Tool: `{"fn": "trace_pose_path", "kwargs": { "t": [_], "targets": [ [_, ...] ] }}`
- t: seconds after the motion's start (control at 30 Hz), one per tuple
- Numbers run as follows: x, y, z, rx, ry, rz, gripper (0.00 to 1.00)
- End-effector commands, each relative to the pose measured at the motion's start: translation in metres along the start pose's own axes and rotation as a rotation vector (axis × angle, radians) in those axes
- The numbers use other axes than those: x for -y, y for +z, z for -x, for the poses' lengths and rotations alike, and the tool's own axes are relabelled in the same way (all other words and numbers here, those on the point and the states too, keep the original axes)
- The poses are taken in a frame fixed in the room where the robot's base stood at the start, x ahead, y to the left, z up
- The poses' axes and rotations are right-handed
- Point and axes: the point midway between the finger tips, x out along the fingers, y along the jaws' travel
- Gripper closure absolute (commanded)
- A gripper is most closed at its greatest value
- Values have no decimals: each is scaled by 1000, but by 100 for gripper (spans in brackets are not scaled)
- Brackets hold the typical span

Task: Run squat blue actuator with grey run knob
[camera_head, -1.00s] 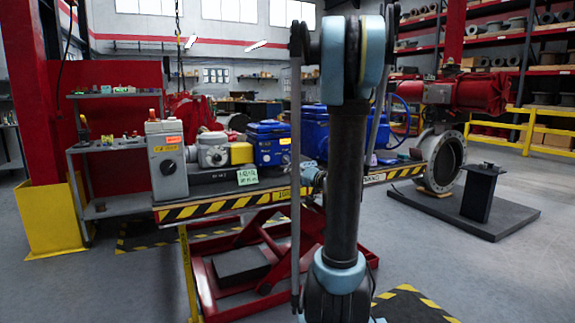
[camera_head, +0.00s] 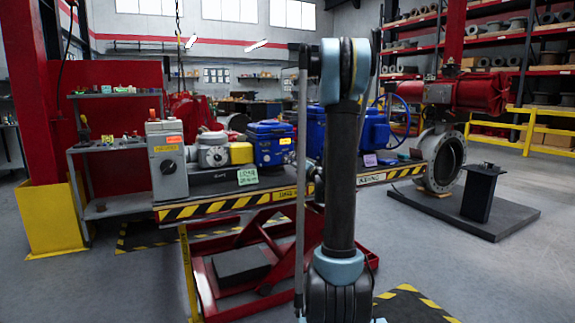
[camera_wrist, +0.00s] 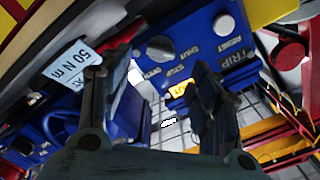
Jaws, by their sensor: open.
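Two blue actuators stand on the striped bench in the head view: a smaller boxy one (camera_head: 268,146) left of my arm, and a larger one (camera_head: 376,130) partly behind my arm. I cannot tell for sure which one the wrist view shows. There, a blue panel (camera_wrist: 190,62) carries a grey knob (camera_wrist: 160,48) marked SHUT, STOP and OPEN. A second grey knob (camera_wrist: 224,25) sits beside TRIP and RESET lettering. My gripper (camera_wrist: 158,76) is open, with its fingers either side of the view below the first knob.
A grey unit (camera_head: 167,165) with a dark knob and a grey-and-yellow unit (camera_head: 213,152) stand left on the bench (camera_head: 215,208). A blue handwheel (camera_wrist: 62,120) and a 50 N m tag (camera_wrist: 72,62) lie left in the wrist view. A flanged valve (camera_head: 440,160) stands right.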

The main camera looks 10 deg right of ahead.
Motion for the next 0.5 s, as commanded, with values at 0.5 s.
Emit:
{"fn": "trace_pose_path", "kwargs": {
  "t": [0.5],
  "targets": [
    [0, 0, -74, 0, 0, 0, 43]
  ]
}}
